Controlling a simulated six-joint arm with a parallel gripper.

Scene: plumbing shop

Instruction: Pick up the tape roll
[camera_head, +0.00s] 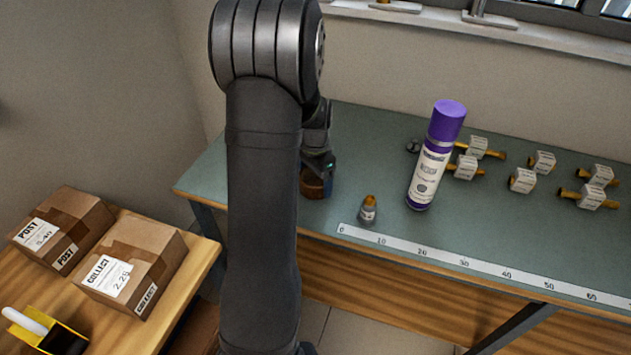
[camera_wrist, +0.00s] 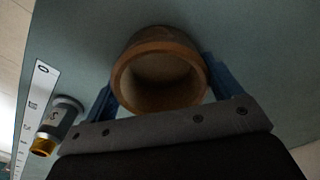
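The tape roll (camera_wrist: 160,78) is a brown ring with an open core, seen close up in the wrist view. In the head view the tape roll (camera_head: 313,184) shows at the near left part of the green bench, partly covered by my arm. My gripper (camera_wrist: 160,70) has its two blue fingers on either side of the roll. The roll fills nearly all the space between them. I cannot tell whether both fingers press on it, or whether it rests on the bench. In the head view my gripper (camera_head: 318,170) is just above the roll, mostly hidden.
Several labelled fittings (camera_head: 522,180) lie farther right. Two cartons (camera_head: 134,270) sit on a lower wooden table.

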